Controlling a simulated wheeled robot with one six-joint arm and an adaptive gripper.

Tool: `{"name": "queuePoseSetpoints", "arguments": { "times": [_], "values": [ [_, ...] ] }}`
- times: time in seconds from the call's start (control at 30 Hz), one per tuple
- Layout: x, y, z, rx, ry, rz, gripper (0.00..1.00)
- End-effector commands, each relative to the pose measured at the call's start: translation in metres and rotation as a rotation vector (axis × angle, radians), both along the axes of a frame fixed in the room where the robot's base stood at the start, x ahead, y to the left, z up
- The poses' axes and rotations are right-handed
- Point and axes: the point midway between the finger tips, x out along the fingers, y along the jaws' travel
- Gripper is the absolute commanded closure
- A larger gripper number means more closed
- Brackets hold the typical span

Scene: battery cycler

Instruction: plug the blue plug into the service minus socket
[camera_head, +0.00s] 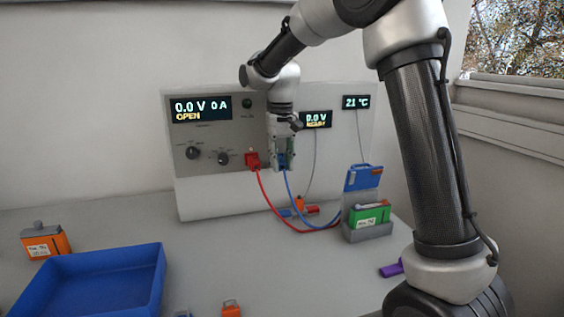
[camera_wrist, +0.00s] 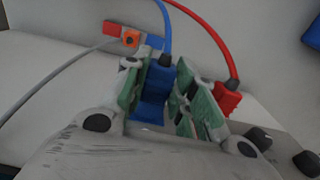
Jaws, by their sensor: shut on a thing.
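My gripper (camera_head: 284,152) is at the front panel of the cycler (camera_head: 222,190) and is shut on the blue plug (camera_head: 284,161). In the wrist view the blue plug (camera_wrist: 153,93) sits between the two green-padded fingers, with its blue cable (camera_wrist: 166,25) leading away. The red plug (camera_head: 252,160) is on the panel just left of the blue plug; it also shows in the wrist view (camera_wrist: 226,97). The service minus socket is not visible; the gripper and plug cover that part of the panel. I cannot tell whether the blue plug is in a socket or only in front of one.
The red cable (camera_head: 272,205) and blue cable run to a holder (camera_head: 368,233) with a green battery (camera_head: 369,215) and a raised blue lid (camera_head: 363,177). A blue tray (camera_head: 152,290) and an orange battery (camera_head: 45,242) are at left. A purple item (camera_head: 391,269) lies at right.

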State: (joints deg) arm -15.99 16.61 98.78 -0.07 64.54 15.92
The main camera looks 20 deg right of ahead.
Motion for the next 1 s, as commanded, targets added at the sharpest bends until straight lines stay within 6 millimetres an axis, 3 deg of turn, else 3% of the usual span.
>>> {"name": "queuePoseSetpoints", "arguments": {
  "times": [0.17, 0.2, 0.3, 0.67, 0.77, 1.0],
  "values": [
    [0.0, 0.0, 0.0, 0.0, 0.001, 0.0, 0.98],
    [0.0, 0.0, 0.0, 0.0, 0.001, 0.0, 0.66],
    [0.0, 0.0, 0.0, 0.0, 0.001, 0.0, 0.49],
    [0.0, 0.0, 0.003, 0.0, 0.0, 0.0, 0.49],
    [0.001, 0.0, 0.015, 0.001, -0.003, 0.0, 0.49],
    [0.001, 0.0, 0.068, 0.001, -0.004, 0.0, 0.49]
  ]
}}
